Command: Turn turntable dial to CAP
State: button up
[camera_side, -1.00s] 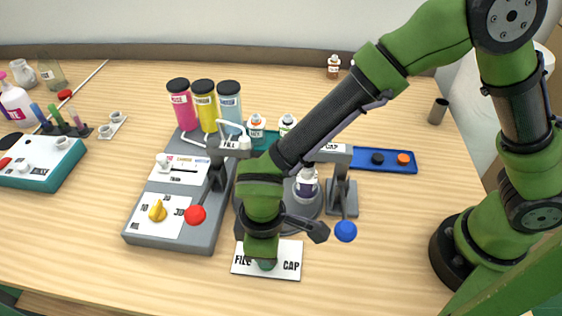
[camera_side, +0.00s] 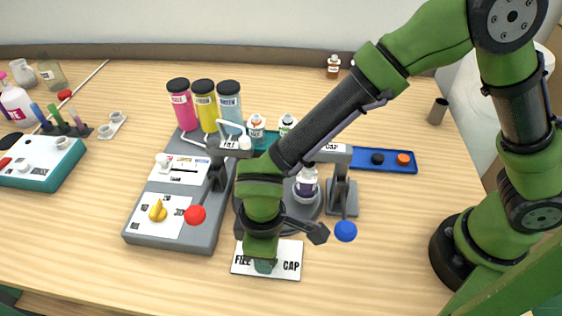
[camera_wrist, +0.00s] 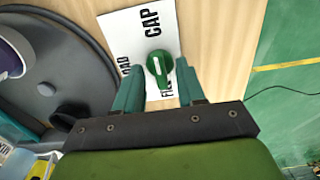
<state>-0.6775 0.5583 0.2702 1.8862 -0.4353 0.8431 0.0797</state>
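The green turntable dial (camera_wrist: 160,66) has a white mark and sits on a white card (camera_wrist: 112,28) lettered LOAD, FILL and CAP. The CAP lettering is at the top of the card in the wrist view. My gripper (camera_wrist: 160,70) has its two teal fingers on either side of the dial, apart from each other, with a narrow gap seeming to show beside the knob. In the side view my gripper (camera_side: 264,264) is low over the card (camera_side: 290,274) and mostly hides the dial. The grey turntable (camera_side: 308,224) carries a purple-labelled bottle (camera_side: 307,182).
The CAP press (camera_side: 343,195) with a blue-tipped lever (camera_side: 345,231) stands right. The table right of the card is clear.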

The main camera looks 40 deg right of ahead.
notch_tip(320, 180, up, 17)
dwell(0.4)
jog(key=d+r+m+t, duration=0.1)
jog(key=d+m, duration=0.3)
jog(key=d, duration=0.5)
jog(key=s+d+r+m+t+y, duration=0.1)
jog(key=d+r+m+t, duration=0.1)
jog(key=d, duration=0.8)
jog(key=s+d+r+m+t+y, duration=0.1)
jog(key=d+m+t, duration=0.3)
jog(key=d, duration=0.5)
jog(key=r+m, duration=0.1)
jog(key=m, duration=0.1)
jog(key=shift+d+r+m, duration=0.2)
jog(key=shift+d+m, duration=0.1)
jog(key=shift+m, duration=0.1)
